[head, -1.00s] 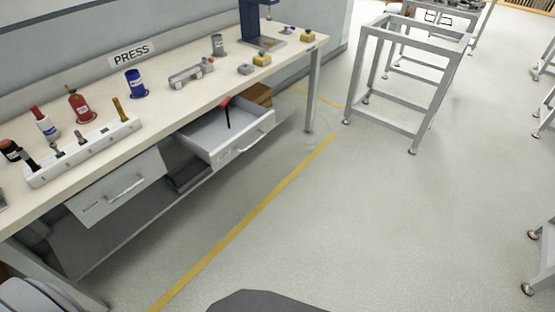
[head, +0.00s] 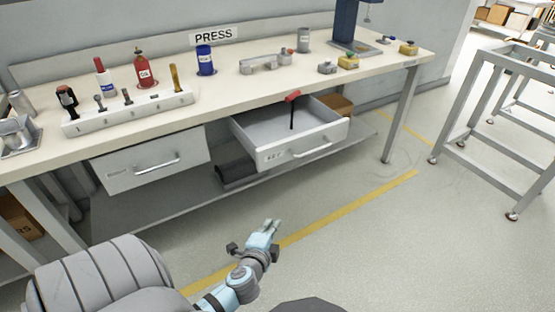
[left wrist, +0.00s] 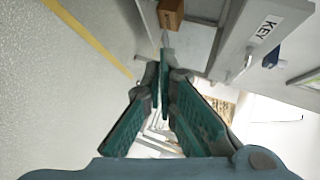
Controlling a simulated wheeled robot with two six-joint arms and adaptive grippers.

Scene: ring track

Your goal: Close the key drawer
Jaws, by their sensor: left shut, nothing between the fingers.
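The key drawer (head: 262,156) is pulled out under the press bench, with a bar handle (head: 313,152) on its front. A T-shaped tool with a red top (head: 292,97) stands up in the drawer. My left gripper (head: 272,226) is shut and empty, low in front of the drawer and apart from it. In the left wrist view the closed fingers (left wrist: 162,75) point past the drawer front marked KEY (left wrist: 262,32), which lies at upper right. My right gripper is not in view.
A second drawer (head: 150,162), left of it, appears shut. The bench top (head: 215,88) holds a tool rack (head: 130,112), bottles and a press (head: 352,25). A shelf (head: 190,190) runs below. Metal frames (head: 500,120) stand at the right. The floor between is clear.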

